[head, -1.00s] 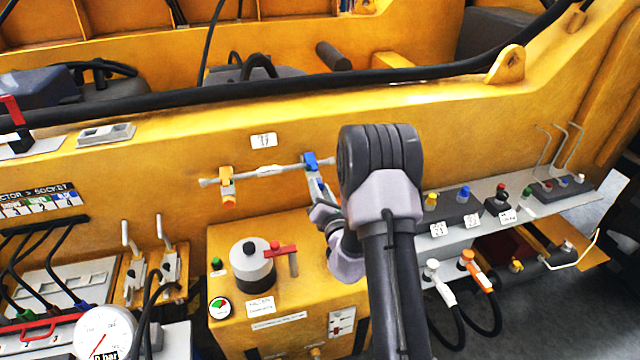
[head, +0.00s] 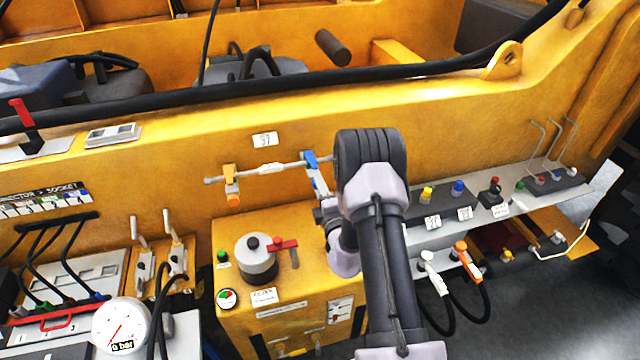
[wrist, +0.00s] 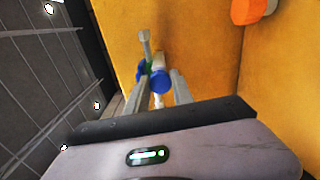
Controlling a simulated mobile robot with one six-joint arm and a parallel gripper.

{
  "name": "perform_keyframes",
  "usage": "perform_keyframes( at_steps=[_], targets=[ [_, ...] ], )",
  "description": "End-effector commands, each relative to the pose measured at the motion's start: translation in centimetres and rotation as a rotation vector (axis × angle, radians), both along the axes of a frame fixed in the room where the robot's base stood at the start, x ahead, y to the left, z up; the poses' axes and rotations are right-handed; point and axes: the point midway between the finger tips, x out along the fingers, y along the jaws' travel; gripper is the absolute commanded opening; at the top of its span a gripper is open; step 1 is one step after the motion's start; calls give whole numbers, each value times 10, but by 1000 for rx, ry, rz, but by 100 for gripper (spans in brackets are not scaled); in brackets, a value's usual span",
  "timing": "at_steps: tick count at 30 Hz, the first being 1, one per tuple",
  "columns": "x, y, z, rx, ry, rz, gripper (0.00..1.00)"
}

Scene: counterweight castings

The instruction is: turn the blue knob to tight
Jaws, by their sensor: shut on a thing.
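The blue knob (head: 311,158) sits at the right end of a thin horizontal pipe (head: 270,169) on the yellow wall. In the wrist view the blue knob (wrist: 160,82) lies between the two grey fingers of my gripper (wrist: 161,88), with a bit of green beside it. My gripper (head: 318,180) reaches up to the knob from below and is shut on it. My wrist and arm hide part of the wall to the right. I cannot read any tight mark or the knob's turn angle.
An orange knob (head: 232,199) hangs at the pipe's left end. Below stands a yellow box with a round white-topped pot (head: 256,262) and red lever (head: 283,245). A pressure gauge (head: 121,326) is at lower left. A grey shelf with coloured buttons (head: 458,188) lies right of my arm.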

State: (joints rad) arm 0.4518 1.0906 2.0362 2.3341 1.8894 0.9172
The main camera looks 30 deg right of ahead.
Motion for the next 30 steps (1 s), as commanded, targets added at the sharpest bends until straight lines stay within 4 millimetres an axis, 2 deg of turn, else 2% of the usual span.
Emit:
perform_keyframes(
  at_steps=[10,27,28,30],
  targets=[
    [1,0,2,130,-38,1,0],
    [1,0,2,156,-46,1,0],
    [1,0,2,156,-46,1,32],
    [1,0,2,156,-45,1,46]
  ],
)
